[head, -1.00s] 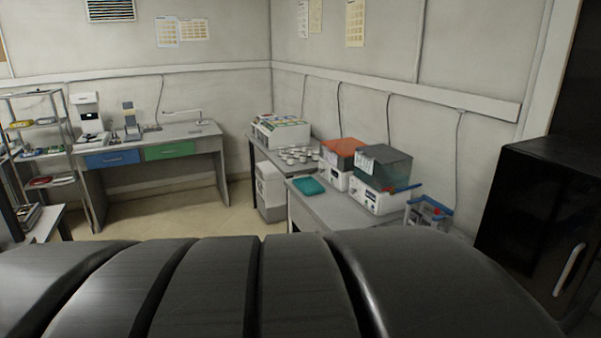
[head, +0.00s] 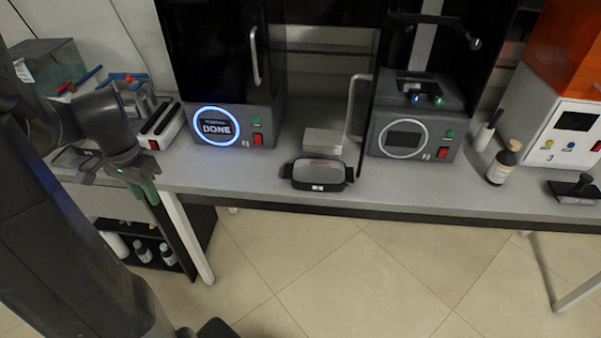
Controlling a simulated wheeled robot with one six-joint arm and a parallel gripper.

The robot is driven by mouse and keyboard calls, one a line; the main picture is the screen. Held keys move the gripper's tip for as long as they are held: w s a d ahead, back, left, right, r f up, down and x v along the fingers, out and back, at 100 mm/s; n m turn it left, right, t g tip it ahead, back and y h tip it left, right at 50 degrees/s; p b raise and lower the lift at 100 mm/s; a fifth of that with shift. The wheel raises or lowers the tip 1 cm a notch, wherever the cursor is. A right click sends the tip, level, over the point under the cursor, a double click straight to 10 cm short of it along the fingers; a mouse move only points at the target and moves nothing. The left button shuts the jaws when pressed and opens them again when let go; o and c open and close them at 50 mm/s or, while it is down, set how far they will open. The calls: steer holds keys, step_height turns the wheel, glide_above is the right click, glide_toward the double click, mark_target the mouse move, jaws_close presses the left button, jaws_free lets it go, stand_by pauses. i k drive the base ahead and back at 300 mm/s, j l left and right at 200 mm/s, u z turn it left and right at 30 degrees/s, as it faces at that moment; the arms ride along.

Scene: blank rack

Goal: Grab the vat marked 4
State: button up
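A dark vat (head: 319,175) with side handles sits near the front edge of the grey bench in the middle of the head view. It has a small white label on its front, too small to read, so I cannot tell whether it is marked 4. My gripper (head: 148,190) hangs at the left, pointing down in front of the bench edge, well apart from this vat. Its greenish fingers are small and seen at an angle, and I cannot tell whether they are open.
A machine (head: 217,128) with a blue-lit ring reads DONE. Another dark machine (head: 412,135) has its ring unlit. A metal block (head: 322,142) lies behind the vat. The tiled floor in front is clear.

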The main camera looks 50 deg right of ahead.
mark_target(314, 175)
steer(key=i+l+z, duration=0.1)
steer(key=z, duration=0.35)
steer(key=i+z, duration=0.25)
steer(key=z, duration=0.15)
steer(key=i+z, duration=0.15)
steer(key=z, duration=0.3)
steer(key=i+j+z, duration=0.1)
steer(key=z, duration=0.35)
steer(key=i+j+z, duration=0.2)
steer(key=z, duration=0.2)
steer(key=i+j+z, duration=0.1)
steer(key=z, duration=0.35)
